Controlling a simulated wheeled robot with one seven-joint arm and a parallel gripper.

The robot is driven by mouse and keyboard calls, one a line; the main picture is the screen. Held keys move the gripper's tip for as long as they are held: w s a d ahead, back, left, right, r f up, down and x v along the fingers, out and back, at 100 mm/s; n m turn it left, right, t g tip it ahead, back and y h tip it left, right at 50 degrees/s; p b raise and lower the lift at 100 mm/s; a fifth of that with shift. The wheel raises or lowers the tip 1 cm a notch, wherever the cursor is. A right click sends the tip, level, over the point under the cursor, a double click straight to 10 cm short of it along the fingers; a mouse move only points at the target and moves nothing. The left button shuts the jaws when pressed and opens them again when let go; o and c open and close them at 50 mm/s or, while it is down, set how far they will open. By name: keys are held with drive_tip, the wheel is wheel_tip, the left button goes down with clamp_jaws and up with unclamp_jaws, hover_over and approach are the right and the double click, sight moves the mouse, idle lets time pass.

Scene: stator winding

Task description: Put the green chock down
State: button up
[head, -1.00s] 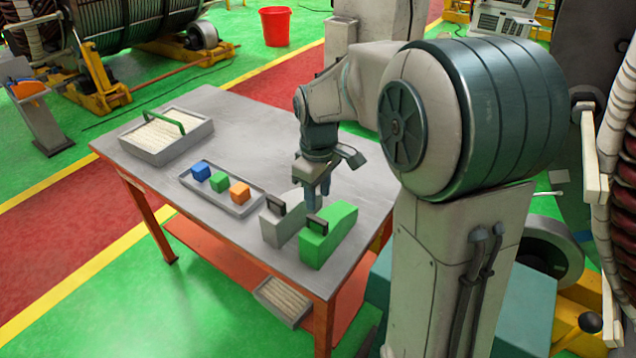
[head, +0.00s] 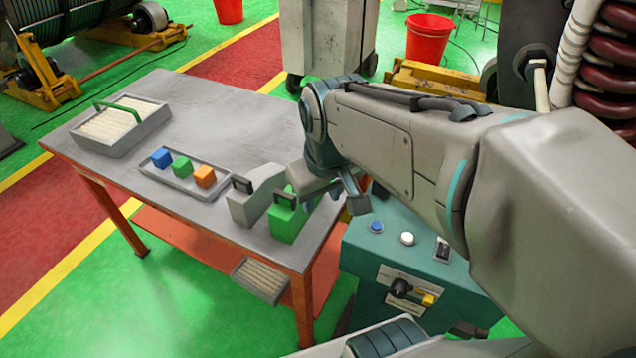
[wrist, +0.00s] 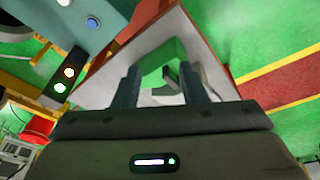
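The green chock (head: 287,222), a block with a dark handle, stands on the table near its front right corner, just right of the grey chock (head: 250,205).
A tray with blue, green and orange cubes (head: 187,184) lies left of the chocks. A box with a green handle (head: 121,122) stands at the table's far left. A teal control cabinet (head: 400,265) with buttons is close below my arm. The table's back is clear.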

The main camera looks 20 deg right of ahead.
drive_tip(key=s, duration=0.1)
drive_tip(key=s+f+m, duration=0.1)
drive_tip(key=s+m, duration=0.1)
drive_tip(key=s, duration=0.1)
drive_tip(key=shift+d+f+t, duration=0.15)
drive_tip(key=shift+d+t, duration=0.2)
drive_tip(key=shift+t, duration=0.05)
drive_tip(key=shift+d, duration=0.15)
